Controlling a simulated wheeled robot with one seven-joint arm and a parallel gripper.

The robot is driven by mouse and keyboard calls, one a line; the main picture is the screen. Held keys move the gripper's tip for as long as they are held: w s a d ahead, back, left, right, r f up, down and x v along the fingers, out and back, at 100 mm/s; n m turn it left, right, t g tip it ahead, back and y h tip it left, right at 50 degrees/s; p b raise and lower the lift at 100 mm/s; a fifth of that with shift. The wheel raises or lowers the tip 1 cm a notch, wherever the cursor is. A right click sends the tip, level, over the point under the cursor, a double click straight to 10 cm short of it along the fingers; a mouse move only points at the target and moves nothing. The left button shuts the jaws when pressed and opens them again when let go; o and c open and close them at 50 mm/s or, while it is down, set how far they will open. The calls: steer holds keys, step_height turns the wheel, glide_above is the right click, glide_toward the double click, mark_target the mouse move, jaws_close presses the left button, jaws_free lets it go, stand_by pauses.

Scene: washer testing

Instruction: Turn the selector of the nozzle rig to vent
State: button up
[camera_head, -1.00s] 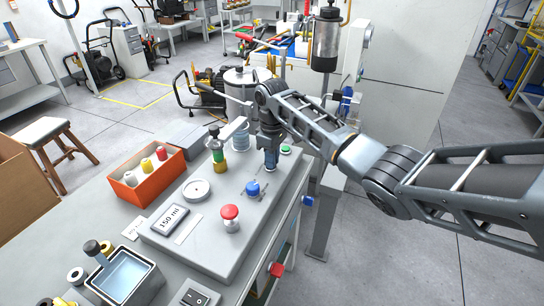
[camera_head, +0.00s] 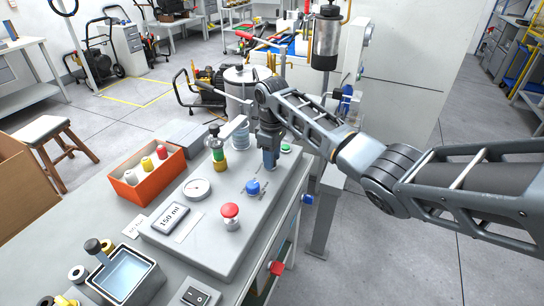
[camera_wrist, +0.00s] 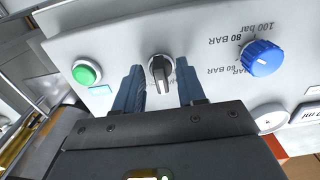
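The selector (camera_wrist: 161,72) is a small dark grey knob with a pale pointer line on the rig's light grey panel (camera_wrist: 120,45). In the wrist view it sits between the two blue fingers of my gripper (camera_wrist: 161,90), with a narrow gap on each side. My gripper is open around it, and I see no clear contact. In the head view my gripper (camera_head: 269,162) points down at the far right part of the rig's panel (camera_head: 205,245) and hides the selector. I cannot read any selector position labels.
A blue knob with bar markings (camera_wrist: 262,58) is right of the selector in the wrist view, and a green button (camera_wrist: 86,73) is left. In the head view, a red button (camera_head: 230,211), a gauge (camera_head: 198,188) and a green-and-brass nozzle (camera_head: 218,155) stand on the panel.

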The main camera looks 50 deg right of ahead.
steer(key=shift+r+b, duration=0.4)
steer(key=shift+r, duration=3.45)
